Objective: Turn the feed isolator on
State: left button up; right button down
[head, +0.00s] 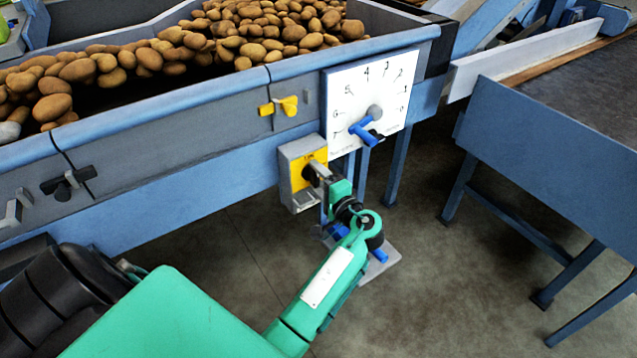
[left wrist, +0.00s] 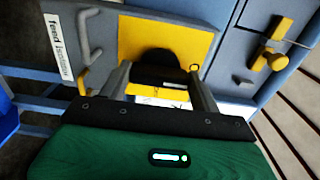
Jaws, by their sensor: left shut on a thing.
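The feed isolator (head: 290,158) is a grey box with a yellow front plate, mounted on the side of the blue machine below the hopper. In the left wrist view its yellow plate (left wrist: 140,38) fills the upper middle, with a "feed isolator" label on its grey side. My left gripper (head: 314,171) is at the plate, its fingers shut on the dark knob (left wrist: 158,66). The fingers partly hide the knob, so I cannot tell its exact angle. My right gripper is not in view.
A white dial panel (head: 385,75) with a blue pointer is just right of and above the isolator. A yellow latch (head: 279,106) sits above it. Potatoes (head: 270,30) fill the hopper. A blue table (head: 550,130) stands at right, with open floor between.

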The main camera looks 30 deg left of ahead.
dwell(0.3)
pick_arm(q)
jog(key=o, duration=1)
